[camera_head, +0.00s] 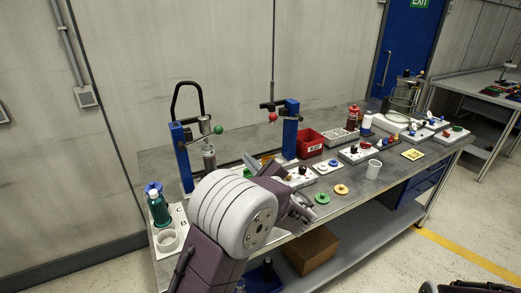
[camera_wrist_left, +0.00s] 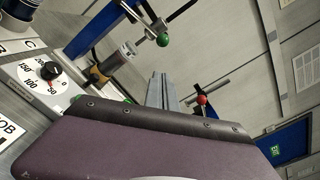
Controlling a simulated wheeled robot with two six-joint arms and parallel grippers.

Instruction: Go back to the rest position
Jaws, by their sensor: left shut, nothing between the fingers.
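My left arm rises from the bottom of the head view, and its gripper (camera_head: 297,208) is over the near part of the bench. In the left wrist view the grey fingers (camera_wrist_left: 163,92) are together, with nothing held. The pump stand (camera_head: 181,157) with a blue post, a black hose loop and a green-ball lever (camera_head: 218,130) stands behind the arm. A second blue post (camera_head: 290,130) with a red ball (camera_head: 272,117) stands to its right.
A red bin (camera_head: 310,143), a white cup (camera_head: 374,169) and green and yellow discs (camera_head: 322,198) are on the bench (camera_head: 385,181). A cardboard box (camera_head: 311,251) sits on the lower shelf.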

